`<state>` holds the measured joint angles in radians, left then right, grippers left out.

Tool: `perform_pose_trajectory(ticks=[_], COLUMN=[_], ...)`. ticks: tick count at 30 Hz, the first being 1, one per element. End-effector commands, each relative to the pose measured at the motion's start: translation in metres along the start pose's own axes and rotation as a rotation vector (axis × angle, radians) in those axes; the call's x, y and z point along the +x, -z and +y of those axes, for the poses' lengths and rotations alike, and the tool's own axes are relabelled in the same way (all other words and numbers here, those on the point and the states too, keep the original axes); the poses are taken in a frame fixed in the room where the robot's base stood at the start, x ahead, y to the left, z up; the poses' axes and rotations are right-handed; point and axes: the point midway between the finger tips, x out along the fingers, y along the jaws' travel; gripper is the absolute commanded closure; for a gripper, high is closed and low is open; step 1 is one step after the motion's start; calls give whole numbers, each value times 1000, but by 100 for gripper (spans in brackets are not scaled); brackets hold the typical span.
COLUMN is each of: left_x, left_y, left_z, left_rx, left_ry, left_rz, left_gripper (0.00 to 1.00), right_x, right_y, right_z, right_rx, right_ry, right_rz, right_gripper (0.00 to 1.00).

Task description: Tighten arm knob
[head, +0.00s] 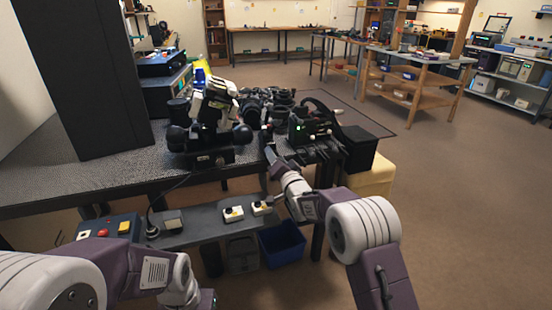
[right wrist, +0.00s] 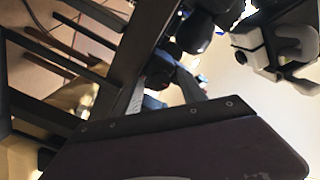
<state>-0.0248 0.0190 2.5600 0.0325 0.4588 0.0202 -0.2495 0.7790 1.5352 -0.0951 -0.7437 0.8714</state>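A black-and-white instrument (head: 213,105) stands on the dark bench, with round black knobs low on its left (head: 178,138) and right (head: 242,135). My right gripper (head: 279,158) is at the bench's front edge, right of this instrument. In the right wrist view its two grey fingers (right wrist: 162,92) stand apart, with dark rounded parts beyond them. I cannot tell which of these is the arm knob, or whether the fingers touch it. My left gripper (head: 208,300) is low at the bottom edge, mostly cut off, its fingers not clearly shown.
A black device with green lights (head: 312,126) and a black box (head: 357,148) crowd the bench's right end. A lower shelf (head: 190,237) holds small white boxes and a control box (head: 110,229). A blue bin (head: 283,243) sits below. Open floor lies to the right.

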Motion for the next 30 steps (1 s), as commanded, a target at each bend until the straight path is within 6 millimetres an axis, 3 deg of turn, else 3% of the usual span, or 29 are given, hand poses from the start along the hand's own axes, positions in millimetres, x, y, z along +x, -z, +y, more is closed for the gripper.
perform_pose_trajectory(ticks=[8, 15, 22, 30], left_x=[-3, -15, 10, 11], left_y=[0, 2, -1, -1], left_z=[0, 0, 0, 0], left_rx=[0, 0, 0, 0], left_ry=[0, 0, 0, 0], left_rz=[0, 0, 0, 0], left_gripper=[55, 55, 55, 55], right_x=[-6, -47, -84, -91], right_y=[2, 2, -3, 0], right_z=[-2, -2, 3, 0], right_rx=[-1, 0, 0, 0], right_ry=[1, -2, 1, 1], right_rz=[1, -1, 1, 1], right_gripper=[51, 51, 51, 51])
